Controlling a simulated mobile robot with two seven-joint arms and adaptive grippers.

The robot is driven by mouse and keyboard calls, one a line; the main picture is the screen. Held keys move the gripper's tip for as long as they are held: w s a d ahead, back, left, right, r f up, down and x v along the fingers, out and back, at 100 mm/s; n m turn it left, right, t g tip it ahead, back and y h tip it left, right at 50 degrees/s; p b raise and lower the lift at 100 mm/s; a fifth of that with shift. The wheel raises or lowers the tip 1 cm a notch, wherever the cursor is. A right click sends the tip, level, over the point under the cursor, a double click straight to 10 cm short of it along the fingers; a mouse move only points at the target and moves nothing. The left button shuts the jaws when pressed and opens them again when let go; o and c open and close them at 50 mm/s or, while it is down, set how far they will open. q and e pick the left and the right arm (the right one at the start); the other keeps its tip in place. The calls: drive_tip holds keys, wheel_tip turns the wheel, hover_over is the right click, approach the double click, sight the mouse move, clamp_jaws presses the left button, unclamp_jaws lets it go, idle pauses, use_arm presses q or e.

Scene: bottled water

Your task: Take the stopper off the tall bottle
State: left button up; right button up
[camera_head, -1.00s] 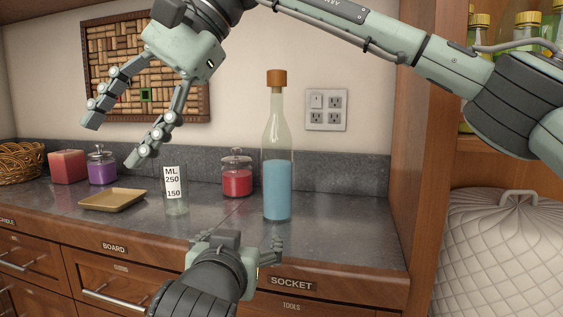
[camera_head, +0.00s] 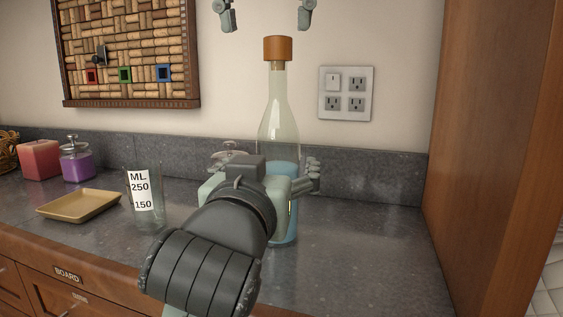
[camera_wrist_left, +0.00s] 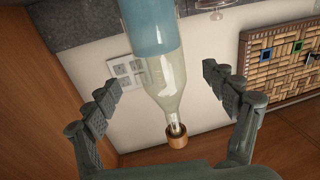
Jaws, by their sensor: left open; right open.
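The tall bottle (camera_head: 279,125) stands upright on the counter (camera_head: 350,250), holding blue liquid. A brown stopper (camera_head: 278,48) sits in its neck; the stopper shows below the bottle in the left wrist view (camera_wrist_left: 177,138), where the picture is upside down. My left gripper (camera_head: 268,170) is open in front of the bottle's lower half and hides part of it. In the left wrist view the bottle lies between its spread fingers (camera_wrist_left: 163,84), with gaps on both sides. My right gripper (camera_head: 266,20) is open above the stopper, one fingertip to each side; its upper part is out of frame.
A measuring glass (camera_head: 145,215), a tan tray (camera_head: 80,205) and a purple jar (camera_head: 77,165) stand to the left. A glass lid (camera_head: 229,150) shows behind my left gripper. A wooden side panel (camera_head: 480,130) bounds the right. The counter right of the bottle is clear.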

sight(278, 153)
use_arm(q)
drive_tip(key=shift+w+d+r, duration=0.1)
drive_tip(key=shift+w+d, duration=0.05)
drive_tip(key=shift+w, duration=0.95)
drive_tip(key=shift+w+d+f, duration=0.1)
drive_tip(key=shift+w+d, duration=0.1)
drive_tip(key=shift+w, duration=0.85)
drive_tip(key=shift+w+d+r, duration=0.1)
drive_tip(key=shift+w+d, duration=0.05)
drive_tip(key=shift+w, duration=0.95)
use_arm(e)
drive_tip(key=shift+s+r, duration=0.1)
drive_tip(key=shift+s, duration=0.2)
use_arm(q)
drive_tip(key=c, duration=1.8)
